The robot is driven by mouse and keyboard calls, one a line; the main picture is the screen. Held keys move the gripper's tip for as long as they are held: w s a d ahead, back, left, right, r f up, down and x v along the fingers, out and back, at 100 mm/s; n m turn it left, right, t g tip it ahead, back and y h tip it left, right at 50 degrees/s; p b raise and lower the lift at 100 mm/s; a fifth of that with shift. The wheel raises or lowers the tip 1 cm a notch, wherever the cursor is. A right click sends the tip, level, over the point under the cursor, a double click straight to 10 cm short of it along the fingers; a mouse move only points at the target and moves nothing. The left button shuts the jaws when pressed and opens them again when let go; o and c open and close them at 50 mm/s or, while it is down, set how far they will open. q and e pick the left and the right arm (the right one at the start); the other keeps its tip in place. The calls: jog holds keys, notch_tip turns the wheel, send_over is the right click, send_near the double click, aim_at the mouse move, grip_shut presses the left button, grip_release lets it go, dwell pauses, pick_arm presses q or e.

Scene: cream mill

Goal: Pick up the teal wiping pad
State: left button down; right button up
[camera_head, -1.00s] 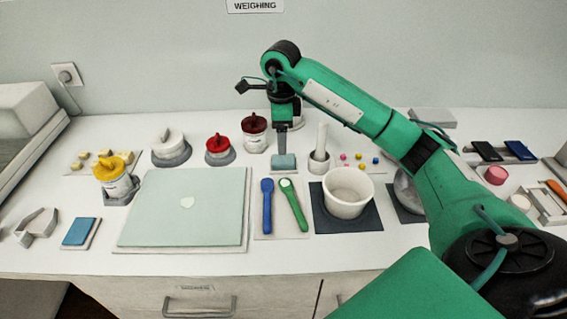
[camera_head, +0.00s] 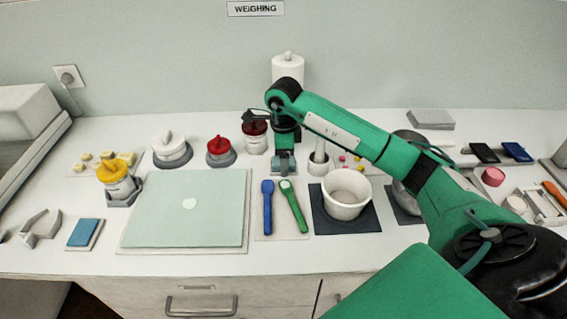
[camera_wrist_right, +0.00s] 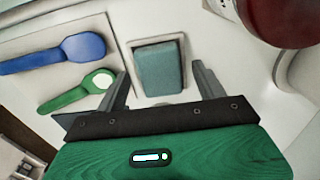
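The teal wiping pad (camera_wrist_right: 160,68) lies in a shallow pale tray (camera_wrist_right: 158,99), seen in the right wrist view. In the head view the pad is mostly hidden behind my right gripper (camera_head: 284,160), at the back middle of the counter. In the wrist view my right gripper (camera_wrist_right: 162,72) is open, with one finger on each side of the pad. Gaps show between the fingers and the pad, and nothing is held. How far the fingertips are above the tray is hard to tell. My left gripper is not in view.
A dark red-lidded jar (camera_head: 255,138) stands left of the gripper, and a mortar with pestle (camera_head: 319,163) close on its right. A blue spoon (camera_head: 267,208) and a green spoon (camera_head: 294,207) lie in front. A white roll (camera_head: 288,69) stands behind.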

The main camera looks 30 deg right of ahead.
jog(key=c, duration=1)
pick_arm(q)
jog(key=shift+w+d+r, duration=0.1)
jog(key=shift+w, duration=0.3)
pick_arm(e)
jog(key=shift+r, duration=0.15)
